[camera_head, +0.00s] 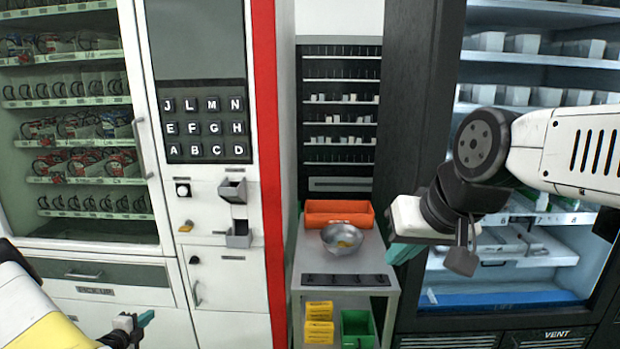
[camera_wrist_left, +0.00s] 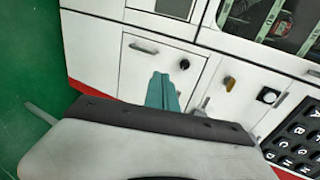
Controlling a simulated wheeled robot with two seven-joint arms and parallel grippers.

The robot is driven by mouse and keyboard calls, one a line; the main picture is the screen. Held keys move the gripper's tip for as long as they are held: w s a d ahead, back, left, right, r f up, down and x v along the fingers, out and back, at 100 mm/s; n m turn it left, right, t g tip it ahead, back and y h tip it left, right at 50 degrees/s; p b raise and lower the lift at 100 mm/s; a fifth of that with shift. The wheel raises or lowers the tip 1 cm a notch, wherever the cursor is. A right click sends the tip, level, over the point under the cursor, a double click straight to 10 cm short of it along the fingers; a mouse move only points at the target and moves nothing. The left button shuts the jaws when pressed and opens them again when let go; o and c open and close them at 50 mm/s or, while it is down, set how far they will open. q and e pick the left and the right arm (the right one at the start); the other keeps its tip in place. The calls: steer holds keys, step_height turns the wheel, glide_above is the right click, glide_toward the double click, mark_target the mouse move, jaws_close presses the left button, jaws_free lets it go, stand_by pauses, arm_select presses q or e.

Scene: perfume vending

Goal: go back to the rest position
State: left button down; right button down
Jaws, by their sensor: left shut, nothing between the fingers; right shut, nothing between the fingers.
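My left gripper (camera_head: 143,319) shows at the lower left of the head view, with its teal fingertips in front of the vending machine's lower panel. In the left wrist view its teal fingers (camera_wrist_left: 161,92) are together and hold nothing. My right gripper (camera_head: 402,252) hangs at the right of the head view, teal fingers shut and empty, pointing down and left beside the cart. Both grippers appear apart from any object.
A white vending machine with a lettered keypad (camera_head: 207,130) stands at left. A grey cart (camera_head: 345,268) holds a metal bowl (camera_head: 342,238) and an orange bin (camera_head: 339,212). Yellow boxes (camera_head: 319,322) and a green bin (camera_head: 357,328) sit below. A black vending machine (camera_head: 418,100) stands at right.

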arm_select(q)
steer(key=w+r+n+g, duration=0.2)
steer(key=w+r, duration=0.3)
steer(key=r, duration=0.4)
steer(key=d+r+n+g+y, duration=0.15)
steer(key=d+r, duration=0.25)
steer(key=r, duration=0.4)
steer(key=d+r+n, duration=0.3)
steer(key=d+r, duration=0.1)
steer(key=r, duration=0.3)
steer(key=d+r+n+g+y, duration=0.15)
steer(key=d+r, duration=0.25)
steer(key=r, duration=0.4)
steer(key=s+d+r+n+g+h, duration=0.1)
steer(key=s+d+r+n, duration=0.4)
steer(key=s+d, duration=0.45)
steer(key=s+d+r+n+g+h, duration=0.1)
steer(key=s+d+r+n, duration=0.1)
steer(key=s+d+r, duration=0.65)
steer(key=s+d+f+n+h, duration=0.1)
steer(key=s+d, duration=0.2)
steer(key=s, duration=0.3)
steer(key=s+d+n+h, duration=0.1)
steer(key=s+d, duration=0.2)
steer(key=s, duration=0.3)
steer(key=shift+s+d+f+n+g, duration=0.35)
steer(key=shift+d+n+g, duration=0.05)
